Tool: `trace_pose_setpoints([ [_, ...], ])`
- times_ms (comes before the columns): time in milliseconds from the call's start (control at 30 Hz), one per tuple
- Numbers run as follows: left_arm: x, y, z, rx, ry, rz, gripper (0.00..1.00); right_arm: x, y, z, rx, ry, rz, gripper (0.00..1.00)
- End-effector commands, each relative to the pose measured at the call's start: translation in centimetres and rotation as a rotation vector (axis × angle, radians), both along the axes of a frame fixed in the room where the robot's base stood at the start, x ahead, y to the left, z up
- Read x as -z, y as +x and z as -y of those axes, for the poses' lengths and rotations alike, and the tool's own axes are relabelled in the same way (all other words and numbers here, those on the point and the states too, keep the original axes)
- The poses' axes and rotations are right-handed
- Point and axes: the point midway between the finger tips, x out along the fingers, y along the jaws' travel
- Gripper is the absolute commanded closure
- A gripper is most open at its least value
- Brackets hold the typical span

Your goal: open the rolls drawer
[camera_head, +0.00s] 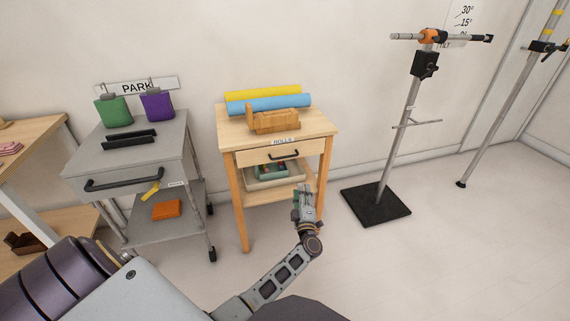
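The rolls drawer (255,157) is the pale wooden drawer under the top of the wooden table (325,125). A small "ROLLS" label (284,141) is on the table's edge above it. Its dark bar handle (283,156) is at the middle of the front. The drawer front looks flush with the table, so the drawer appears closed. My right gripper is not in view.
Yellow and blue rolls (268,102) and a wooden block piece (273,121) lie on the table top. A tray (262,180) sits on the shelf below. A grey cart (128,170) stands left. A stand with a black base (376,206) stands right. Floor in front is clear.

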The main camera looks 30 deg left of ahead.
Motion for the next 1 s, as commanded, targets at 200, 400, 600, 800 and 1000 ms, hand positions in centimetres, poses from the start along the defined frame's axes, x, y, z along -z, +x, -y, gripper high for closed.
trace_pose_setpoints([
  [200,-2.8,0.0,-2.0,-0.116,-0.149,0.141,0.68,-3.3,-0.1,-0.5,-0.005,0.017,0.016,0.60],
  [400,-4.0,-0.3,-2.9,-0.170,-0.224,0.201,0.68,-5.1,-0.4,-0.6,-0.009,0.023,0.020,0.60],
  [600,-4.3,-0.4,-3.0,-0.179,-0.240,0.211,0.68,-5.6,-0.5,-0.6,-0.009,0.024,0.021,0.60],
  [800,-4.3,-0.4,-3.0,-0.178,-0.237,0.210,0.68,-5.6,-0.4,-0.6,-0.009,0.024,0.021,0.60],
  [1000,-4.4,-0.3,-3.1,-0.177,-0.236,0.210,0.68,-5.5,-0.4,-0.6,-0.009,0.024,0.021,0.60],
])
